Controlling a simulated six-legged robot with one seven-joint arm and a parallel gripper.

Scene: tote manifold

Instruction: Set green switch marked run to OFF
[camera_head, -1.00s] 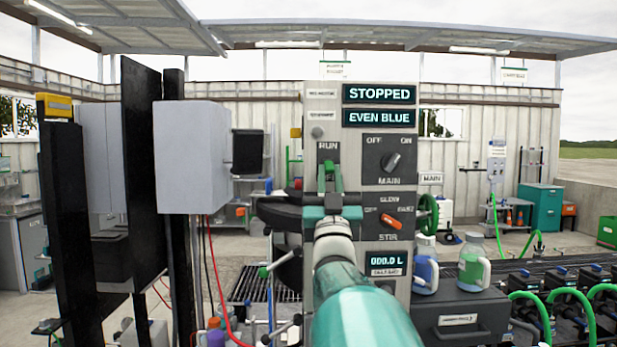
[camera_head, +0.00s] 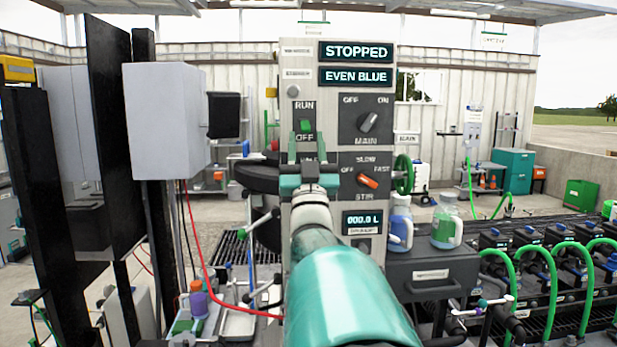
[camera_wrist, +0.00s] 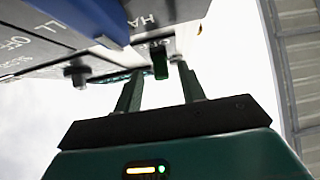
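The green switch (camera_head: 306,125) is a small green lever on the tall grey panel, between a RUN label above and an OFF label below. Which way it is set is hard to tell. My gripper (camera_head: 306,146) is in front of the panel just below the switch, its two green fingers apart on either side of the OFF label. In the wrist view the switch (camera_wrist: 160,65) shows beyond the gap between my fingertips (camera_wrist: 158,78), with nothing held. The panel displays (camera_head: 355,52) read STOPPED and EVEN BLUE.
A MAIN knob (camera_head: 368,122) and an orange STIR knob (camera_head: 367,181) are right of the switch. A green handwheel (camera_head: 403,174) juts from the panel's right side. A grey box (camera_head: 166,122) on black posts stands left. Bottles (camera_head: 447,222) stand at lower right.

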